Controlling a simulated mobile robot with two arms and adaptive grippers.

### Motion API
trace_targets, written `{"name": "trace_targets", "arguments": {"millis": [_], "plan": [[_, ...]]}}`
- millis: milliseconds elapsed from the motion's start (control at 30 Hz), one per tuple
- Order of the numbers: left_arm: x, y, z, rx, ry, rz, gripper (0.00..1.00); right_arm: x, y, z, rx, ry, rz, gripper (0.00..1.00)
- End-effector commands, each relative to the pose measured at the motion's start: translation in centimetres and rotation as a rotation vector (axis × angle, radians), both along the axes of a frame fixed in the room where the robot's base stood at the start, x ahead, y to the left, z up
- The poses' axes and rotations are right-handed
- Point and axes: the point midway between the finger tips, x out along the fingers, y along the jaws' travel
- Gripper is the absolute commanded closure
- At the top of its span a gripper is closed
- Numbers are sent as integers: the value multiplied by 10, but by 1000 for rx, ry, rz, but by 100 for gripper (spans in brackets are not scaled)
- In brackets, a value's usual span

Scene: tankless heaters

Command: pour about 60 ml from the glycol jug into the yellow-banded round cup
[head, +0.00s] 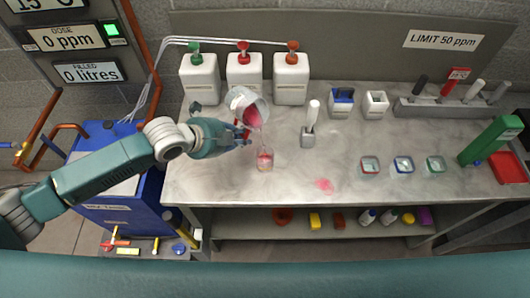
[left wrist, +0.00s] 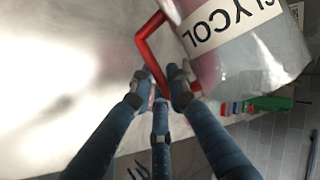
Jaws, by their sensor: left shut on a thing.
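The glycol jug (head: 246,104) is clear, with pink liquid inside, and is tilted over the bench. Its GLYCOL label and red handle show in the left wrist view (left wrist: 240,50). My left gripper (head: 242,135) is shut on the red handle; its fingers close around it in the left wrist view (left wrist: 167,88). A small clear round cup (head: 264,160) stands upright on the bench below the jug's mouth, with some pink in it. A thin streak appears to run from the jug's lip to the cup. The cup's band colour is hard to make out. My right gripper is out of view.
A pink patch (head: 323,184) lies on the bench right of the cup. A white-handled tool in a grey holder (head: 308,138) stands nearby. White containers (head: 244,75) line the back.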

Motion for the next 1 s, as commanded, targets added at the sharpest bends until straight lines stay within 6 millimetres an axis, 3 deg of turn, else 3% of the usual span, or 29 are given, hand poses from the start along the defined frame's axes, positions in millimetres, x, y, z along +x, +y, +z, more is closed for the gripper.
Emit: {"name": "trace_targets", "arguments": {"millis": [67,167,633,1000], "plan": [[5,3,8,-53,74,16,100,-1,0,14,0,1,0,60],[4,1,-1,-112,154,21,100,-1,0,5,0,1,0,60],[-2,-4,-5,-195,290,24,100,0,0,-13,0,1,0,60],[-4,-5,-2,-209,315,21,100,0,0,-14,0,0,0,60]]}}
